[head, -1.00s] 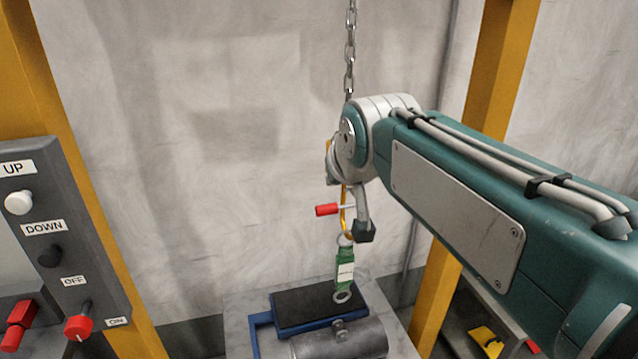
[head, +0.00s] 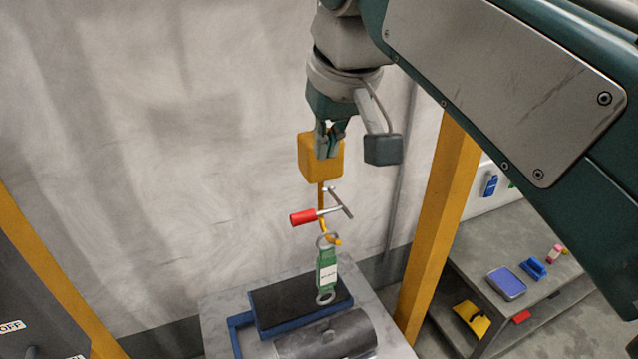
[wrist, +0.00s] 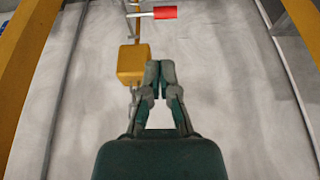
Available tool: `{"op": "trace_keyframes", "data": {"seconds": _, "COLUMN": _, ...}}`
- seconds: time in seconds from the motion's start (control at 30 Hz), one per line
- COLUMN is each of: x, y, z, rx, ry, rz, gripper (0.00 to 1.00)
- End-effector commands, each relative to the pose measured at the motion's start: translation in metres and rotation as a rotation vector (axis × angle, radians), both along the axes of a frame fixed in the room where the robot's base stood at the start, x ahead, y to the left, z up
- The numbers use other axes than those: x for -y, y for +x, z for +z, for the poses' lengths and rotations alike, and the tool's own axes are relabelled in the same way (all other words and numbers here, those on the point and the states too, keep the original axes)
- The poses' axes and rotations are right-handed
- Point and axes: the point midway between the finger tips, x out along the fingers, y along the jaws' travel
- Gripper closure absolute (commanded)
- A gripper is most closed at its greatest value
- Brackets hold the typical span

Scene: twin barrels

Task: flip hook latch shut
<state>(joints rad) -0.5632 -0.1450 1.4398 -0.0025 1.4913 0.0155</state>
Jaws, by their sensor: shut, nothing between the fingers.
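The yellow hook (head: 322,225) hangs below a yellow block (head: 309,160). Its latch is a silver bar with a red grip (head: 303,217) sticking out to the left; I cannot tell whether it closes the hook's mouth. The red grip also shows at the top of the wrist view (wrist: 165,13). A green labelled link (head: 327,272) with a ring at each end hangs at the hook's lower end. My gripper (head: 328,154) points down, shut and empty, in front of the block and above the latch. In the wrist view its fingertips (wrist: 160,68) are together, right of the block.
Below stand a blue-framed black pad (head: 290,303) and a grey cylinder (head: 325,340) on a pale slab. A yellow post (head: 440,220) rises at right, before a grey bench (head: 500,270) with small items. A control box (head: 25,305) is at lower left. Space left of the hook is clear.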

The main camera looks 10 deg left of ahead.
Motion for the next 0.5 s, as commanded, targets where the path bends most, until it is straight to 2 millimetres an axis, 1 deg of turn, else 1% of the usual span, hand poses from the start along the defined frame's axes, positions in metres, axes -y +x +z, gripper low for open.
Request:
{"op": "trace_keyframes", "data": {"seconds": 0.17, "x": -0.009, "y": 0.003, "z": -0.01, "rx": -0.003, "ry": -0.005, "rz": 0.003, "gripper": 1.0}}
{"op": "trace_keyframes", "data": {"seconds": 0.27, "x": -0.012, "y": 0.007, "z": -0.025, "rx": -0.004, "ry": -0.007, "rz": 0.003, "gripper": 1.0}}
{"op": "trace_keyframes", "data": {"seconds": 0.5, "x": -0.017, "y": 0.02, "z": -0.067, "rx": -0.004, "ry": -0.005, "rz": 0.002, "gripper": 1.0}}
